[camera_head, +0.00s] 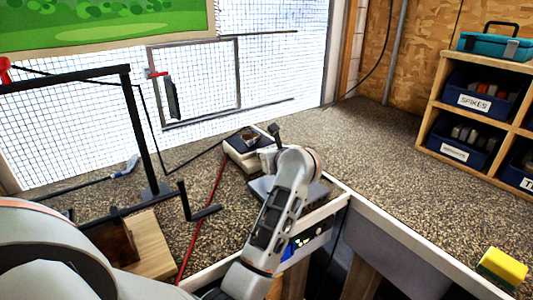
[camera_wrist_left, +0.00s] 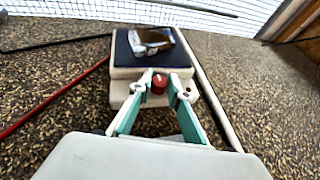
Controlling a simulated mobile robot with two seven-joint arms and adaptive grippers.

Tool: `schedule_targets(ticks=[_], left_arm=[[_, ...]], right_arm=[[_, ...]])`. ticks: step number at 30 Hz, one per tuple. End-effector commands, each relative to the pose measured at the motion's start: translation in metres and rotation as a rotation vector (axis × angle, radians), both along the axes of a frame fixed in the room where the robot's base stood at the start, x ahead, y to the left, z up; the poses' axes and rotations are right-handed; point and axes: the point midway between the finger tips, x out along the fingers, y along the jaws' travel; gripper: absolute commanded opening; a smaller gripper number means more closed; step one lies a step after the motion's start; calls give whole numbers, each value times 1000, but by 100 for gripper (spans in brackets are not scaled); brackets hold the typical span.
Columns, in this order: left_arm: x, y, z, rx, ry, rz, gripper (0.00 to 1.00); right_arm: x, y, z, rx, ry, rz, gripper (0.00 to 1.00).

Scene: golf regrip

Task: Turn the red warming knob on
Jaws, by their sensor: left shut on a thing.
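The red knob (camera_wrist_left: 158,84) is on the near face of a small cream-coloured device (camera_wrist_left: 123,72) with a dark blue top. My left gripper (camera_wrist_left: 159,88) is shut on the knob, with one fingertip on each side of it. In the head view the device (camera_head: 238,158) stands on the speckled bench, and my left arm reaches to its near side. The knob is hidden there behind my wrist. The knob's markings are too small to read. My right gripper is not in view.
A metallic object (camera_wrist_left: 150,41) lies on the device's top. A red shaft (camera_head: 204,218) lies to its left, near a black metal frame (camera_head: 146,130). A wooden shelf (camera_head: 435,98) with blue bins stands at right. A yellow sponge (camera_head: 502,268) lies front right.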

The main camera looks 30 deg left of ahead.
Motion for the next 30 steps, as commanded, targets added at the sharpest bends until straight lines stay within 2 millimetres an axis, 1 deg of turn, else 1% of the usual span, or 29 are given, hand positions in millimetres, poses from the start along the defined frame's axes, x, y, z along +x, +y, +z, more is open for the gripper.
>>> schedule_targets(ticks=[6, 7, 9, 18, 21, 23, 26, 30], left_arm=[[0, 1, -1, 2, 2, 1, 0], [0, 1, -1, 1, 1, 1, 20], [0, 1, -1, 1, 1, 1, 34], [0, 0, 0, 0, 1, 2, 34], [0, 0, 4, 0, -1, 3, 34], [0, 0, 10, -1, -3, 2, 34], [0, 0, 26, -2, -4, 3, 34], [1, 0, 53, -2, -6, 2, 34]], right_arm=[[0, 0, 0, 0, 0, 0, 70], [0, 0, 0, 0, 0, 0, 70], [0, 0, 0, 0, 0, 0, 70], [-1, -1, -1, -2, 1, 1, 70], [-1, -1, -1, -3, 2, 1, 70], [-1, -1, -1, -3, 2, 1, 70], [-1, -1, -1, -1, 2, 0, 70], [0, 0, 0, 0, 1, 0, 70]])
